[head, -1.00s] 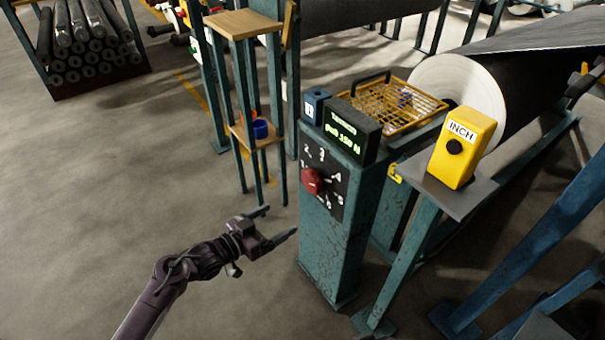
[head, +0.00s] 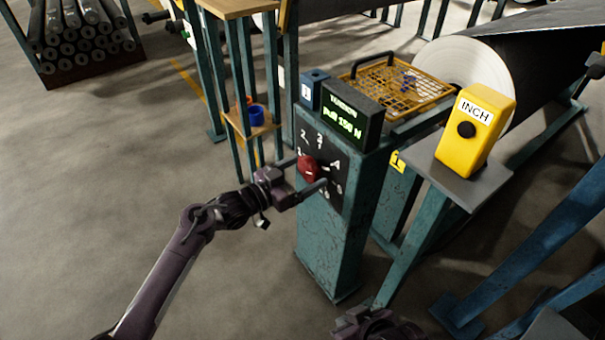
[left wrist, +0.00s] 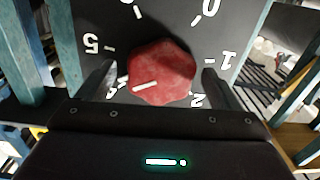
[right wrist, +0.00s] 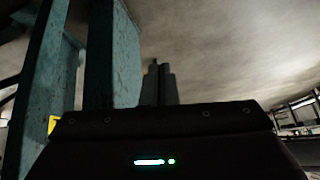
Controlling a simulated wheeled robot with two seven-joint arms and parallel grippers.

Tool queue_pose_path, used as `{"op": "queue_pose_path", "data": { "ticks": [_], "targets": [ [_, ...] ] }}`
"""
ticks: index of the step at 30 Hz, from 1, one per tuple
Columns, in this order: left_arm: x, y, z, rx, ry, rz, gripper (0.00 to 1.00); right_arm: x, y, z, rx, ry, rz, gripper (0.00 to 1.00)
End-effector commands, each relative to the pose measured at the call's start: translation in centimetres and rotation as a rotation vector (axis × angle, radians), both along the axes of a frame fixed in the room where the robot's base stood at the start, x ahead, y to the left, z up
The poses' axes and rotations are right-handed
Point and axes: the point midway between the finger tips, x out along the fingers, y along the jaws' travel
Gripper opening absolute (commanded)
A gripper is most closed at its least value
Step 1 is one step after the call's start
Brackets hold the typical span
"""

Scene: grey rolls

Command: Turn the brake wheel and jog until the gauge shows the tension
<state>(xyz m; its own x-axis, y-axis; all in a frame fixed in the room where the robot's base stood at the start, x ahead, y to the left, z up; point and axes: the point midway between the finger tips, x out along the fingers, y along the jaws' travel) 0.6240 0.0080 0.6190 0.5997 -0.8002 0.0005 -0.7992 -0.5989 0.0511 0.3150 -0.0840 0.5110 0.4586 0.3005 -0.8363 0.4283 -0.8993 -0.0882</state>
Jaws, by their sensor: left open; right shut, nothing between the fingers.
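The red brake wheel (head: 307,169) sits on a black numbered dial plate (head: 331,191) on the front of a teal post. My left gripper (left wrist: 160,82) is open, with one finger on each side of the wheel; contact is unclear. In the left wrist view the wheel's white line points left and slightly down, near a half-hidden numeral below the 5. The gauge (head: 345,118) on the post reads "TENSION pull 150 N". The yellow INCH box (head: 475,137) has a black button (head: 466,130). My right gripper (right wrist: 158,85) is shut and empty, low beside the post.
A large roll (head: 463,72) lies beyond. A shelf stand with a blue cup (head: 257,116) is left of the post.

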Motion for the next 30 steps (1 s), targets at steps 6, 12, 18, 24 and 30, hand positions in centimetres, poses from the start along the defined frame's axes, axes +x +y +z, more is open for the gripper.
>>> {"op": "queue_pose_path", "data": {
  "ticks": [6, 12, 18, 24, 30],
  "targets": [
    [0.0, 0.0, 0.0, 0.000, 0.000, 0.001, 0.79, 0.0, 0.0, 0.0, 0.000, -0.001, 0.001, 0.00],
    [0.0, 0.0, 0.0, 0.001, 0.001, 0.001, 0.52, 0.0, 0.0, 0.0, 0.000, 0.000, 0.001, 0.00],
    [0.0, 0.1, 0.2, -0.011, 0.018, 0.001, 0.42, -0.1, -0.1, 0.4, -0.005, 0.009, 0.000, 0.00],
    [0.0, 0.1, 0.4, -0.103, 0.148, 0.002, 0.42, -0.9, -2.7, 0.6, -0.089, 0.142, -0.038, 0.00],
    [0.0, 0.0, 0.0, -0.144, 0.203, 0.001, 0.42, -1.4, -3.7, 0.2, -0.116, 0.190, -0.053, 0.00]
  ]
}}
